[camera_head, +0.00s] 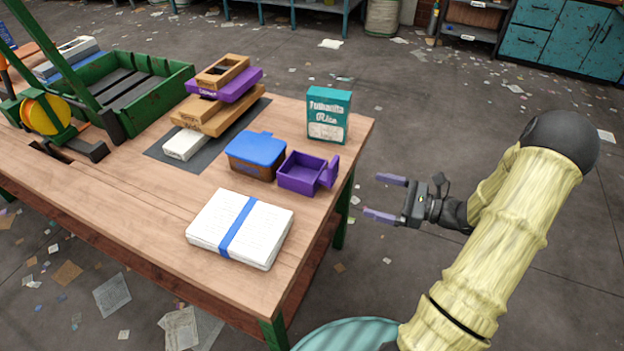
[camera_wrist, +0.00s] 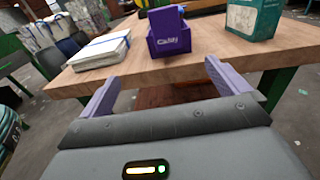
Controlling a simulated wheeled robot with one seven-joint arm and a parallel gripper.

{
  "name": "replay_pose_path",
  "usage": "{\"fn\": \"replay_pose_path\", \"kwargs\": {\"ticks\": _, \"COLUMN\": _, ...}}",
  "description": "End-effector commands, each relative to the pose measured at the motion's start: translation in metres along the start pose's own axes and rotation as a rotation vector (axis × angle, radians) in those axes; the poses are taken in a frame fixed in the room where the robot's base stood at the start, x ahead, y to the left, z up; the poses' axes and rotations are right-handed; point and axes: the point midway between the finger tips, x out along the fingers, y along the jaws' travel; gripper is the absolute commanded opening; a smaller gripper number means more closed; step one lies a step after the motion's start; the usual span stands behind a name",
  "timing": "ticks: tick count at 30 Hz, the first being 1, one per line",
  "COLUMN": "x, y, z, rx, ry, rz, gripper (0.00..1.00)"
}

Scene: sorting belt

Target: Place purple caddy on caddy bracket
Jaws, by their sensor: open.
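The purple caddy (camera_head: 302,173) is a small open box with a raised tab on its right side. It stands upright near the table's right edge. In the wrist view the caddy (camera_wrist: 169,40) is straight ahead, its lettered face toward me. My gripper (camera_head: 372,196) is open and empty, off the table's right edge and apart from the caddy. In the wrist view its two purple fingers (camera_wrist: 160,72) are spread below the caddy. A purple lettered piece (camera_head: 238,85) sits in a stack of brown and white pieces. I cannot tell which thing is the caddy bracket.
A blue-lidded brown box (camera_head: 256,156) stands close left of the caddy. A teal carton (camera_head: 328,116) is behind it, and a blue-banded paper stack (camera_head: 240,228) is in front. A green tray (camera_head: 145,90) is at the far left. The wooden table's (camera_head: 130,205) front left is bare.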

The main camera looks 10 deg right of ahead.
Motion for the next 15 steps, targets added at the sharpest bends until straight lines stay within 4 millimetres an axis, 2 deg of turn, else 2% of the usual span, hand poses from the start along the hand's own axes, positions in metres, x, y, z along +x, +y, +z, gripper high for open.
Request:
{"fn": "replay_pose_path", "kwargs": {"ticks": 4, "x": -0.0088, "y": -0.0107, "z": -0.0006, "rx": 0.02, "ry": -0.049, "rz": -0.055, "gripper": 1.0}}
{"fn": "replay_pose_path", "kwargs": {"ticks": 11, "x": -0.008, "y": -0.0101, "z": -0.0002, "rx": 0.018, "ry": -0.045, "rz": -0.052, "gripper": 1.0}}
{"fn": "replay_pose_path", "kwargs": {"ticks": 15, "x": -0.0002, "y": -0.0102, "z": -0.0003, "rx": 0.018, "ry": -0.044, "rz": -0.049, "gripper": 1.0}}
